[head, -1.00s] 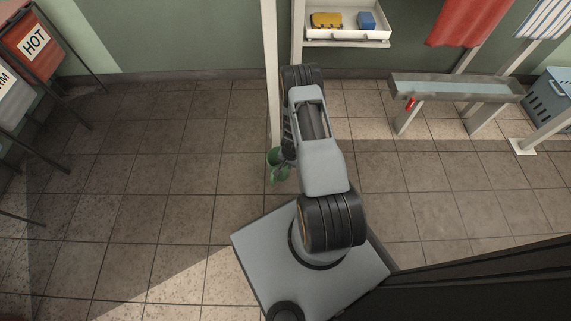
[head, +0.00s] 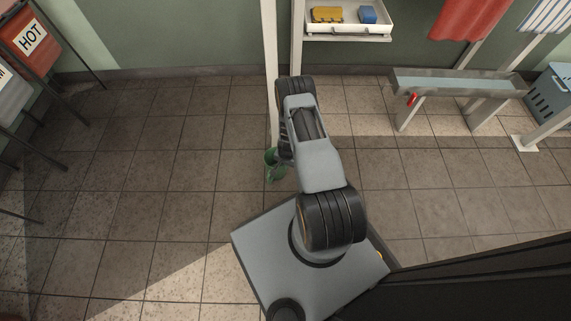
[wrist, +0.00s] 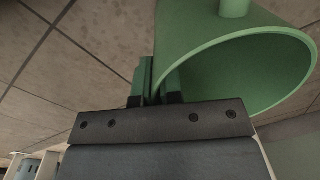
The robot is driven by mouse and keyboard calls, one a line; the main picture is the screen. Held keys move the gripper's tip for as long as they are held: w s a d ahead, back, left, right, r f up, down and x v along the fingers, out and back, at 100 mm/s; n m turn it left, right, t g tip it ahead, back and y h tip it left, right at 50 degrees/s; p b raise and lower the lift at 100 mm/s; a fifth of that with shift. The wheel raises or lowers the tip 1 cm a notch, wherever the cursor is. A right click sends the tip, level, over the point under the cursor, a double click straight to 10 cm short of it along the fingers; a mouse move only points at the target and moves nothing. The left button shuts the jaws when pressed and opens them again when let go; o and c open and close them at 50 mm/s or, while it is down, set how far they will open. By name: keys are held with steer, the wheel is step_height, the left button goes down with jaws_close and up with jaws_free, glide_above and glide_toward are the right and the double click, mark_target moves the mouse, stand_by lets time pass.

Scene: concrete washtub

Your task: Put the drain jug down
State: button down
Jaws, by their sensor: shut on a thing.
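The drain jug (head: 271,166) is green and shows small beside my arm in the head view, partly hidden by the arm. In the wrist view the green jug (wrist: 205,45) fills the upper right, its round open mouth turned toward the lower right. My gripper (wrist: 160,88) is shut on a green part at the jug's side, probably its handle. In the head view the gripper is mostly hidden behind my arm. The jug appears above the tiled floor; I cannot tell its height or whether it touches anything.
A white post (head: 270,60) stands right behind the jug. A white tray (head: 345,28) with a yellow and a blue item is on the back wall. A grey trough (head: 455,84) stands at the right, a blue basket (head: 553,92) beyond it. The tiled floor (head: 150,180) at left is clear.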

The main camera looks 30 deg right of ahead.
steer(key=shift+f, duration=0.1)
steer(key=shift+f, duration=0.15)
steer(key=c, duration=1.3)
jaws_free()
